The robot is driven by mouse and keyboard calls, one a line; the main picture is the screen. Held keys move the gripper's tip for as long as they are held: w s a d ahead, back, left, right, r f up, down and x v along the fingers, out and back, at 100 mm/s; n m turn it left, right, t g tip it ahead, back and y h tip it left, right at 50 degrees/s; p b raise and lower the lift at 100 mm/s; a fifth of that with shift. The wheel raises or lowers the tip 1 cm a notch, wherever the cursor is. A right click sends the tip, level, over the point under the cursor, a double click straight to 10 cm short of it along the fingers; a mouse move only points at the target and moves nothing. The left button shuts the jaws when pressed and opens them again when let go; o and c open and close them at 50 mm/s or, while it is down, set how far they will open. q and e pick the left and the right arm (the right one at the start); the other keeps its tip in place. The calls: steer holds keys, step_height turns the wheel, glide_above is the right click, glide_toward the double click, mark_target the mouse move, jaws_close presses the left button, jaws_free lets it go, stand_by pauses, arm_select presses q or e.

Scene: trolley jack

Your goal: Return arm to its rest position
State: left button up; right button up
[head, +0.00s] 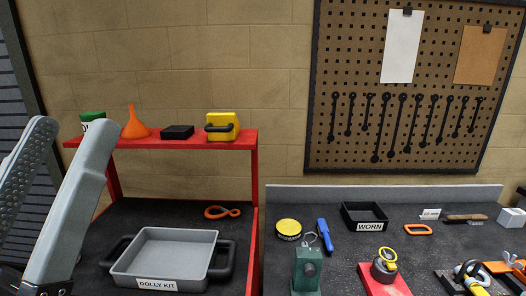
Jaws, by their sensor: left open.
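My left gripper (73,132) is at the left edge of the head view. Its two grey fingers point up and stand apart, with nothing between them. It is in front of the left end of the red shelf (190,142), close to the camera. The rest of the left arm is outside the picture. My right gripper does not show.
A grey DOLLY KIT tray (157,286) sits on the red trolley's dark surface, with an orange clip (222,212) behind it. An orange funnel (134,124) and other items stand on the shelf. The right bench holds a WORN bin (370,226), a green device (307,270) and several tools.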

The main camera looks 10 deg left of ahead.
arm_select(q)
step_height(320, 180, up, 38)
steer(key=p, duration=3.5)
steer(key=shift+w+a+f+y, duration=0.2)
steer(key=shift+w+a+y, duration=0.1)
steer(key=shift+a+y, duration=0.15)
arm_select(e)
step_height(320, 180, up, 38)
